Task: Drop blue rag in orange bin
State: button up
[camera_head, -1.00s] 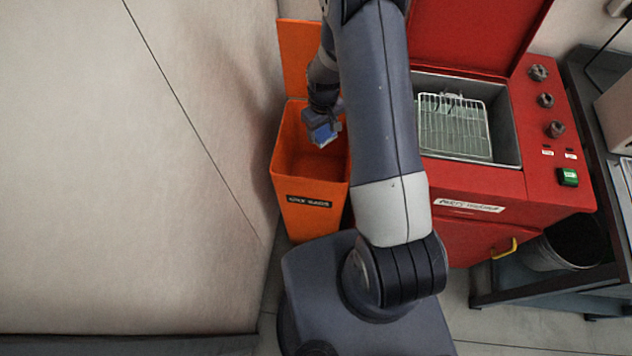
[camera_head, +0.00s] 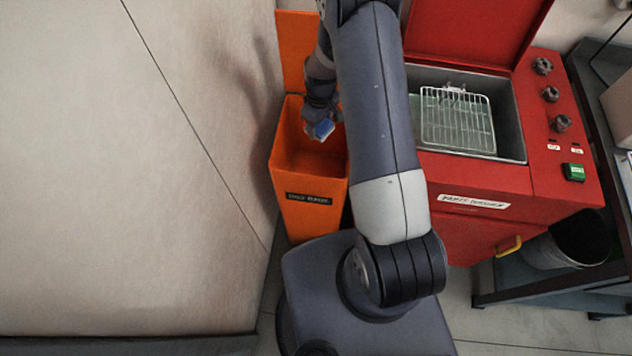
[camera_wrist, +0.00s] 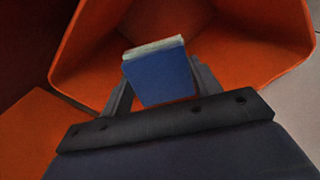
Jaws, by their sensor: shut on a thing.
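The blue rag (camera_head: 325,129) is a small folded block at the tip of my gripper (camera_head: 318,118). In the wrist view the rag (camera_wrist: 160,76) has a pale top edge and sits between both fingers of my gripper (camera_wrist: 160,88), which is shut on it. The orange bin (camera_head: 309,212) stands upright with its lid open behind it and a dark label on its front. My gripper holds the rag over the bin's open mouth, toward its right side. The wrist view shows the bin's inner walls (camera_wrist: 95,50) around the rag.
A red parts washer (camera_head: 470,178) with an open lid stands right of the bin, with a wire basket (camera_head: 457,122) inside. A dark bench (camera_head: 545,290) and a grey bucket (camera_head: 570,245) are at the far right. A pale wall (camera_head: 150,170) lies close on the left.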

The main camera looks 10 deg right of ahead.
jog(key=o, duration=1)
jog(key=shift+r, duration=0.1)
notch_tip(320, 180, up, 11)
jog(key=b, duration=0.1)
jog(key=shift+f+b, duration=0.2)
jog(key=shift+b, duration=0.2)
jog(key=shift+f, duration=0.15)
notch_tip(320, 180, down, 10)
jog(key=shift+f+p, duration=0.25)
jog(key=shift+p, duration=0.75)
notch_tip(320, 180, up, 4)
jog(key=shift+p, duration=0.85)
jog(key=shift+r, duration=0.5)
jog(key=shift+f, duration=0.15)
